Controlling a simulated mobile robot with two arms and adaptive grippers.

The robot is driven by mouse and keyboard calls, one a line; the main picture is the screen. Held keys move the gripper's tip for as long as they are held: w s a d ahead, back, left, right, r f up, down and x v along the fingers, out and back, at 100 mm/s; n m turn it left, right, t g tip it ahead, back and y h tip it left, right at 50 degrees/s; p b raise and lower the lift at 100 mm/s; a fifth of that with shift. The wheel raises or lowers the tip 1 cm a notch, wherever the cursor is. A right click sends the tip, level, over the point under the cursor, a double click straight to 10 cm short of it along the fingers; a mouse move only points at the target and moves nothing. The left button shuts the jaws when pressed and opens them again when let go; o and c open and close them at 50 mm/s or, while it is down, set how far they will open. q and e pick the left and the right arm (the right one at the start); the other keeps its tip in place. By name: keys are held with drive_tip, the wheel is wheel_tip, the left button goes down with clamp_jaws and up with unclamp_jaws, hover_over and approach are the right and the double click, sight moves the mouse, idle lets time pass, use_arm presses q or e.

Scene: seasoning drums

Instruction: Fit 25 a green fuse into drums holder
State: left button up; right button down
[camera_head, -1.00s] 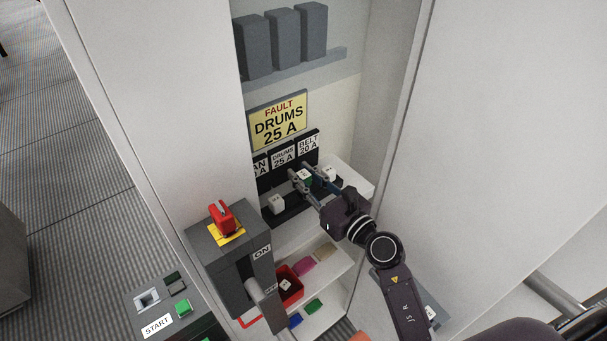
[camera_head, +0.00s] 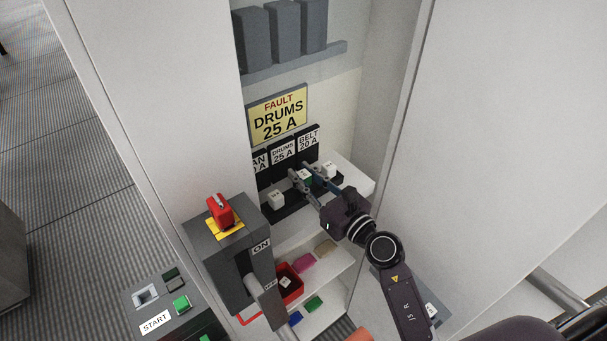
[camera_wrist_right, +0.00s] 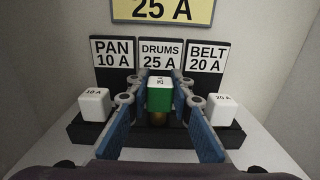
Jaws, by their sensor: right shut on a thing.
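The green fuse with a white top (camera_wrist_right: 160,102) is between the fingers of my right gripper (camera_wrist_right: 160,84), which is shut on it. A brass-coloured end shows under the fuse. In the right wrist view it is upright in front of the drums holder's label (camera_wrist_right: 161,56), in the middle of the black holder block. In the head view, the fuse (camera_head: 308,181) and my right gripper (camera_head: 305,172) are at the middle position under the drums label (camera_head: 283,153). I cannot tell whether the fuse is seated. My left gripper is not in view.
White fuses stand at the pan position (camera_wrist_right: 95,103) and the belt position (camera_wrist_right: 221,110), close beside my fingers. Below are a red bin (camera_head: 291,289) with a white-topped piece and several coloured blocks on a shelf. A grey switch box with a red handle (camera_head: 220,210) stands left.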

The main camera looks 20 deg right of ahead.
drive_tip(key=shift+f+b, duration=0.7)
drive_tip(key=shift+f, duration=0.2)
drive_tip(key=c, duration=1.6)
unclamp_jaws()
drive_tip(key=v, duration=1.2)
drive_tip(key=shift+r, duration=0.1)
drive_tip(key=shift+s, duration=0.1)
